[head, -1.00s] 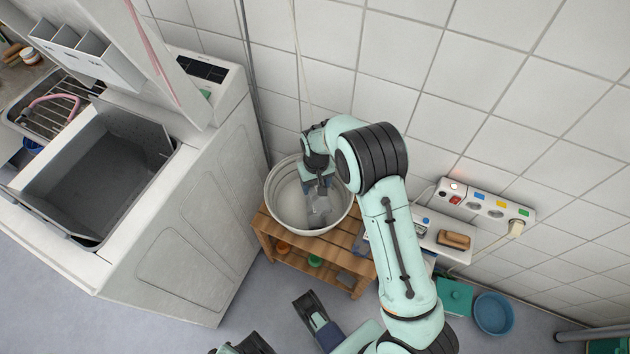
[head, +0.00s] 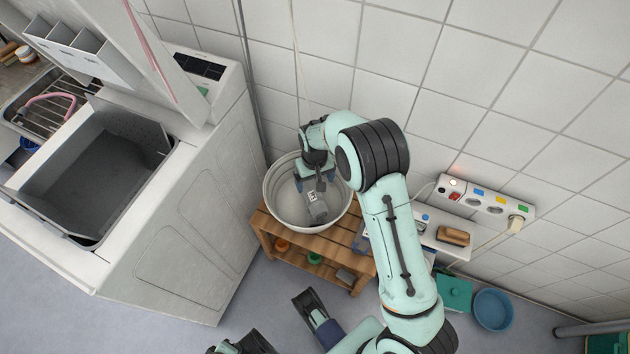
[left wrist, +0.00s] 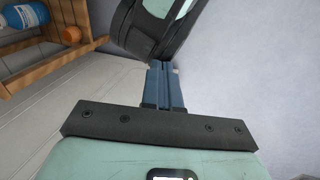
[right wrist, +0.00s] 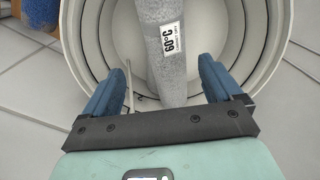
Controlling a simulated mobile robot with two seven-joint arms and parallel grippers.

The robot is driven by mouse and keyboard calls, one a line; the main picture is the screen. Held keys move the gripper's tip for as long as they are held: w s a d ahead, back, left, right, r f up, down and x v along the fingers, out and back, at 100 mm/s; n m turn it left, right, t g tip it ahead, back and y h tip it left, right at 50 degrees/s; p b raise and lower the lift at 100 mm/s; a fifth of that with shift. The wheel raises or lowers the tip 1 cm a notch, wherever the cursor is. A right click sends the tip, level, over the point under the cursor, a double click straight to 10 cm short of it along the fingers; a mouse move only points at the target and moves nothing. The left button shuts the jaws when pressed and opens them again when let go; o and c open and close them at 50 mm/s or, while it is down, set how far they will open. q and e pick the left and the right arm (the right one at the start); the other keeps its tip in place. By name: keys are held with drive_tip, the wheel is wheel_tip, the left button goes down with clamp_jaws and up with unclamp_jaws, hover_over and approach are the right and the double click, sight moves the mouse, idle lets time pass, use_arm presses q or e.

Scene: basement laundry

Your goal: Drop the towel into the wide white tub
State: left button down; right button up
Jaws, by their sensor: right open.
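The towel is a grey roll (head: 317,210) with a white "60°C" label, inside the wide white tub (head: 272,208). In the right wrist view the towel (right wrist: 172,65) lies within the tub's ringed wall (right wrist: 105,35), with its near end between and clear of my fingers. My right gripper (head: 315,180) reaches down into the tub. Its blue fingers (right wrist: 165,85) are spread wide and hold nothing. How the towel rests on the tub floor is partly hidden. My left gripper (left wrist: 165,88) has its blue fingers together with nothing visible between them, away from the tub.
The tub stands on a slatted wooden bench (head: 325,270) against the tiled wall. A white washer (head: 190,220) with its lid open is at the left. A power strip (head: 485,202), a brown brush (head: 453,236) and a blue basin (head: 493,310) are at the right.

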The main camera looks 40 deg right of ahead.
use_arm(q)
drive_tip(key=s+d+r+g+p, duration=0.1)
drive_tip(key=s+d+r+p, duration=0.1)
drive_tip(key=s+r, duration=0.1)
drive_tip(key=shift+s+r+g+h+p, duration=0.3)
drive_tip(key=shift+s+r+p, duration=0.05)
drive_tip(key=shift+s, duration=0.4)
use_arm(e)
wheel_tip(320, 180, up, 12)
